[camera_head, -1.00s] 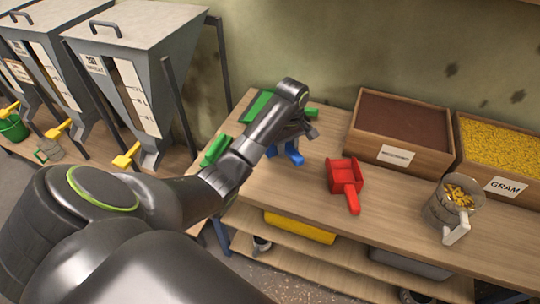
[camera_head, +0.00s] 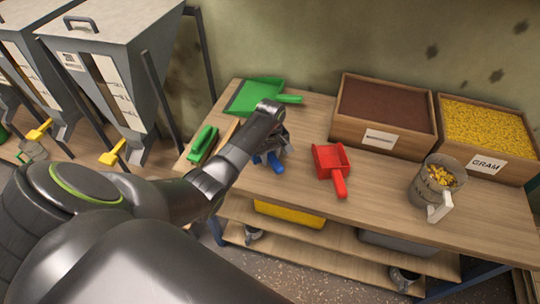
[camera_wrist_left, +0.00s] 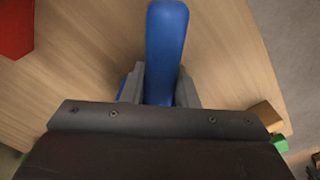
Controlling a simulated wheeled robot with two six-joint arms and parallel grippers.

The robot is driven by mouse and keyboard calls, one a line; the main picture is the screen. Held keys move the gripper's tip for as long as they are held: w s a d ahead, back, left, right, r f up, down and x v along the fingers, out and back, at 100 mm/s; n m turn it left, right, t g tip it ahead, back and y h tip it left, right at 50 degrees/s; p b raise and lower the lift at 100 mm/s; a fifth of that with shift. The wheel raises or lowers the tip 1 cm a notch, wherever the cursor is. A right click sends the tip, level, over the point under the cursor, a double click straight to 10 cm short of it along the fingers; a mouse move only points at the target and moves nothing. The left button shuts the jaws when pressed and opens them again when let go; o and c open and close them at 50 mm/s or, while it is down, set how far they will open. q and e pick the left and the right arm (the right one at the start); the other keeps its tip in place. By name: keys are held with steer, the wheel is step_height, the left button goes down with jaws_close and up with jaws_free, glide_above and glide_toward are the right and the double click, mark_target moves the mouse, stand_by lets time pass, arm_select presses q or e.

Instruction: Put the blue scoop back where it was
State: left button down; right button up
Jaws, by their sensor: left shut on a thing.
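The blue scoop (camera_head: 271,161) is at the left part of the wooden table, mostly hidden under my left gripper (camera_head: 272,150) in the head view. In the left wrist view its blue handle (camera_wrist_left: 166,50) runs between the two grey fingers of my left gripper (camera_wrist_left: 159,88), which is shut on it. The scoop is at or just above the table top; I cannot tell whether it touches. The red scoop (camera_head: 331,163) lies to its right, its handle toward the front edge. My right gripper is not in view.
A green dustpan (camera_head: 258,97) and green brush (camera_head: 203,143) lie at the table's left. Behind stand a box of brown grain (camera_head: 384,117) and a box of yellow gram (camera_head: 488,136). Hoppers (camera_head: 110,60) stand at left.

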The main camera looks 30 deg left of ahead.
arm_select(q)
steer(key=shift+f, duration=0.1)
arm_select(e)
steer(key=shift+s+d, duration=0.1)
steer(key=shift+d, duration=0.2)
arm_select(q)
steer(key=c, duration=1.1)
jaws_free()
step_height(320, 180, up, 11)
steer(key=shift+d+r+b, duration=0.1)
steer(key=shift+b, duration=0.25)
steer(key=shift+r, duration=0.6)
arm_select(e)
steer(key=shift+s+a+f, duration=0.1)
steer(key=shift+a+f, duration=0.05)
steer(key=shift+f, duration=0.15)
